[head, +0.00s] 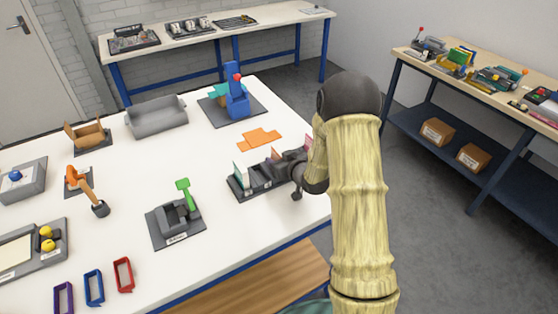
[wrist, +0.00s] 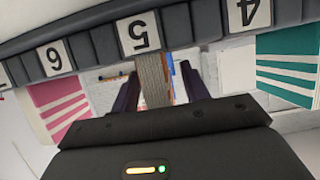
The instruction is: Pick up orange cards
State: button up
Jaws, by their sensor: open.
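Orange cards (head: 260,139) lie flat on the white table behind the rack, apart from my gripper. A dark rack (head: 250,188) with card slots stands near the table's right edge. In the wrist view the rack (wrist: 95,45) shows labels 4, 5 and 6. My gripper (head: 283,166) is over the rack and open. In the wrist view its fingers (wrist: 160,85) are either side of a grey-brown strip by label 5; I cannot tell what it is.
A green-handled device (head: 178,218) stands in front of the rack, and a blue device (head: 236,100) behind the orange cards. A grey bin (head: 157,117) is at the back. Red (head: 123,274), blue (head: 94,287) and purple (head: 64,298) frames lie at the front left.

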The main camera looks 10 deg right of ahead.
grip_shut()
jog(key=shift+r, duration=0.1)
dwell(0.3)
notch_tip(320, 180, up, 10)
jog(key=shift+f+b, duration=0.1)
jog(key=shift+b, duration=0.25)
dwell(0.6)
